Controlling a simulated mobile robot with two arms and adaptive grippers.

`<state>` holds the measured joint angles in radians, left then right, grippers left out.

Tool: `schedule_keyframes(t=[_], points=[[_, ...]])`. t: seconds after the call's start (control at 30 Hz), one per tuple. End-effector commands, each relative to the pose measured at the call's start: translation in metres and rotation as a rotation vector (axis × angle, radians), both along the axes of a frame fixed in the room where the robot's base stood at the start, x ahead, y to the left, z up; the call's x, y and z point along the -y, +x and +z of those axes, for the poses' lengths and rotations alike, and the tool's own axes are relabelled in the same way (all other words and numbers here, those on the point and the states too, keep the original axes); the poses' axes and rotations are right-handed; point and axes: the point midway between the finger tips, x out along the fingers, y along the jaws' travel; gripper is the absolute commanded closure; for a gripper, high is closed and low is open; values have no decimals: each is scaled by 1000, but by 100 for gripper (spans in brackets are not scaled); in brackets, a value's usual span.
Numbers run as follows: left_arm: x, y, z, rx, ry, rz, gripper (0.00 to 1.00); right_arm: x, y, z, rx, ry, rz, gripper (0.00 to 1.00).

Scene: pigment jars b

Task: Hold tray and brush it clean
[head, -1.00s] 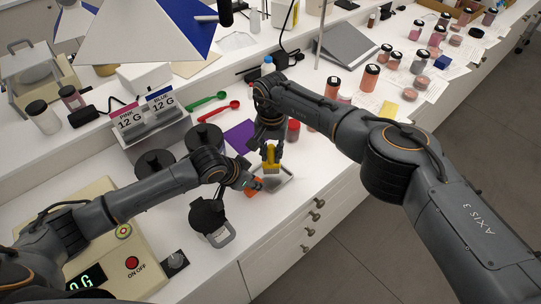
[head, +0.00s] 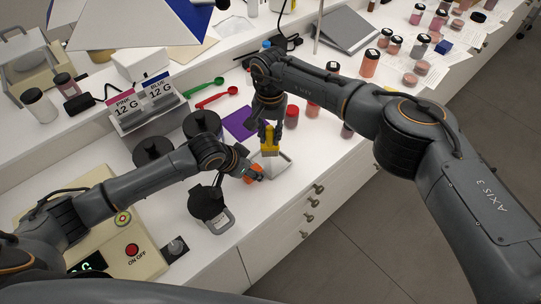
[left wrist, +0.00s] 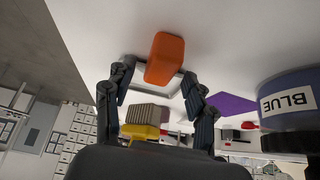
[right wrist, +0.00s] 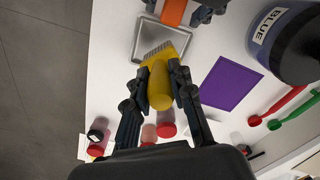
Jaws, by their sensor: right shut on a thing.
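A small grey metal tray (head: 283,163) with an orange grip (head: 254,174) lies on the white counter near its front edge. The tray (right wrist: 146,44) and orange grip (right wrist: 174,12) also show in the right wrist view. My left gripper (head: 248,171) is at the orange grip; in the left wrist view its fingers (left wrist: 157,88) stand apart on either side of the grip (left wrist: 165,57), with visible gaps. My right gripper (right wrist: 153,80) is shut on the yellow handle of a brush (right wrist: 160,85). The brush's pale bristles (right wrist: 158,47) point down over the tray; contact is unclear.
A dark lidded pot (head: 208,204) stands left of the tray, near my left gripper. A purple sheet (head: 238,124) lies behind. A jar labelled BLUE (right wrist: 278,35), red and green scoops (head: 216,97) and red-lidded jars (head: 291,117) stand around. Drawers (head: 290,215) lie below the counter edge.

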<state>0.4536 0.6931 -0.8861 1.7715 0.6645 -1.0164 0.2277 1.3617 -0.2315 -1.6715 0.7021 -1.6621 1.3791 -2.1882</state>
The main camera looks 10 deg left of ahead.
Motion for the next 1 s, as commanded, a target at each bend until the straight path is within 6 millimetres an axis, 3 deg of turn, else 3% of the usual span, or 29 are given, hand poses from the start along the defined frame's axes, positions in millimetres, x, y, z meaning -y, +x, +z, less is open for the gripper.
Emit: schedule_keyframes(t=[0.37, 0.8, 1.0], points=[[-2, -2, 12, 8, -5, -1, 44, 0, 0, 1, 0, 0, 0, 100], [-29, -39, 85, 4, -1, -1, 44, 0, 0, 1, 0, 0, 0, 100], [-35, -48, 101, 2, -2, -1, 44, 0, 0, 1, 0, 0, 0, 100]])
